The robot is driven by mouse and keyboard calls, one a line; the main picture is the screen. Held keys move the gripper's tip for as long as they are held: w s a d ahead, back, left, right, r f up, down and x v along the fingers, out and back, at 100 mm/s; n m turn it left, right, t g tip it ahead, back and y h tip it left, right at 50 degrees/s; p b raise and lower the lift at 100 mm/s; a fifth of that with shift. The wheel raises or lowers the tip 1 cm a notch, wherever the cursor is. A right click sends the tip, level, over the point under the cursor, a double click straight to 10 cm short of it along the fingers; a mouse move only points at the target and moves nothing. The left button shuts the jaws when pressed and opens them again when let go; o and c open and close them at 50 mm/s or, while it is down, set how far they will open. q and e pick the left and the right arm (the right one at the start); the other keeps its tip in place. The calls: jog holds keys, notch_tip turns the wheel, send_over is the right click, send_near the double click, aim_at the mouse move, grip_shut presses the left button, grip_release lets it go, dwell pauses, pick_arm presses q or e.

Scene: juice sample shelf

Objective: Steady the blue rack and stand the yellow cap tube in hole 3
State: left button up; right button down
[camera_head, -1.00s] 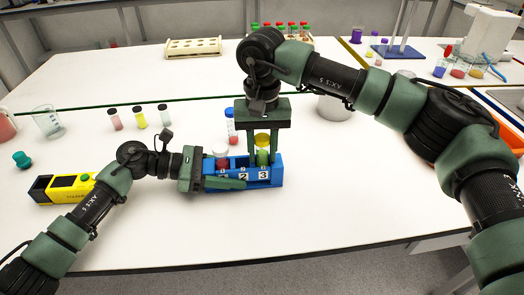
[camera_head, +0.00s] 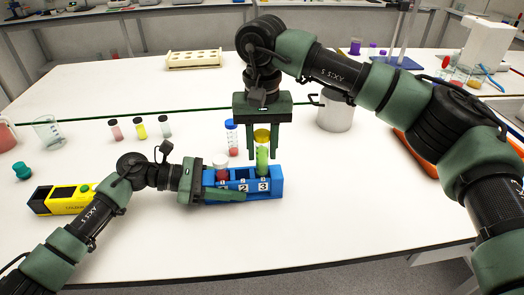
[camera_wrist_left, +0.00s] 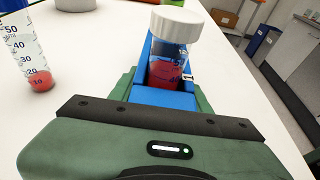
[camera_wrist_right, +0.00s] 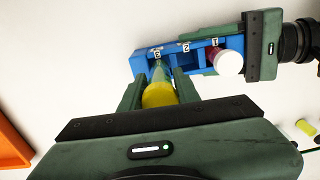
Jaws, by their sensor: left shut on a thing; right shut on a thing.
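The blue rack (camera_head: 276,186) has numbered holes, with hole 3 at its right end in the head view. My left gripper (camera_head: 222,191) is shut on the rack's left end. My right gripper (camera_head: 262,150) points down above the right end, shut on the yellow cap tube (camera_head: 262,158), which holds green liquid. The tube is upright, its lower end at hole 3; I cannot tell how far inside it is. The yellow cap (camera_wrist_right: 160,95) shows between the fingers in the right wrist view. A white-capped tube with red liquid (camera_wrist_left: 168,62) stands in hole 1. Hole 2 looks empty.
A blue-capped tube (camera_head: 231,137) stands behind the rack. Several small vials (camera_head: 140,130) stand at the back left. A yellow box (camera_head: 62,200) lies at the left, and a grey metal mug (camera_head: 334,113) stands behind right. The table front is clear.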

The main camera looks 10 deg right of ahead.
jog(key=shift+r, duration=0.2)
jog(key=c, duration=0.9)
grip_release()
jog(key=shift+c, duration=0.2)
notch_tip(320, 180, up, 12)
